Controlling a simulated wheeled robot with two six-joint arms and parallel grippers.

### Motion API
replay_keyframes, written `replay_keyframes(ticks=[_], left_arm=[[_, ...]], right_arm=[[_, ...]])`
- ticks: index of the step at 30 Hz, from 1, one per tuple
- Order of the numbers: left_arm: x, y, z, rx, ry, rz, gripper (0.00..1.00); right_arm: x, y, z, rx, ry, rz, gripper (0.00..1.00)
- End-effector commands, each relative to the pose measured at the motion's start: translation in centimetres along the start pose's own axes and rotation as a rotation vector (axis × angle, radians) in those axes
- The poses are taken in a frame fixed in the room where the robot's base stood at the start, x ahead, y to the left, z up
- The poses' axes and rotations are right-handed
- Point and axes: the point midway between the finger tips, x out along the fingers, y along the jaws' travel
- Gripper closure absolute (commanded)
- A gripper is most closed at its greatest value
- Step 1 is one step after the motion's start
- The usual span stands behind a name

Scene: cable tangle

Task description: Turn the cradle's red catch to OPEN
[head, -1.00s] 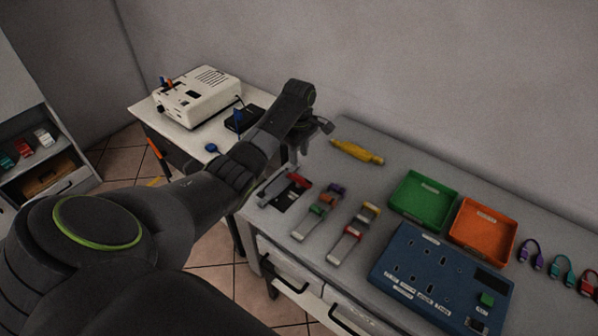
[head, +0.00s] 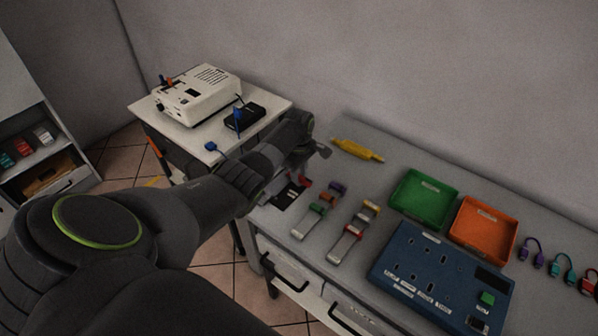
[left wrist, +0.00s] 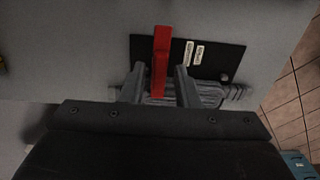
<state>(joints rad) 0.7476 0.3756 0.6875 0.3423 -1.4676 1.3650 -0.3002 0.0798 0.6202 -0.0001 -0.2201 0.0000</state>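The red catch (left wrist: 161,58) stands out as a narrow red bar over a black plate (left wrist: 216,57) with two small white labels, too small to read. In the head view the catch (head: 305,182) shows beside the black plate (head: 287,195) at the table's left end, partly behind my left arm. My left gripper (left wrist: 160,70) is open, one finger on each side of the catch, with gaps showing. I cannot tell whether either finger touches it. A grey ribbed part (left wrist: 208,94) lies below the fingers. My right gripper is not in view.
Two grey racks with coloured pieces (head: 318,212) (head: 353,232) stand right of the plate. Beyond are a yellow tool (head: 357,150), green tray (head: 424,200), orange tray (head: 483,231) and blue panel (head: 405,262). A side table (head: 150,108) holds a white machine (head: 197,95).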

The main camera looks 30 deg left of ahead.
Motion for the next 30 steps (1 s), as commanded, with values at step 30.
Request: replay_keyframes(ticks=[30], left_arm=[[-0.2, 0.1, 0.0, 0.336, -0.002, 0.000, 1.00]], right_arm=[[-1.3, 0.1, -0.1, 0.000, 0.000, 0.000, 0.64]])
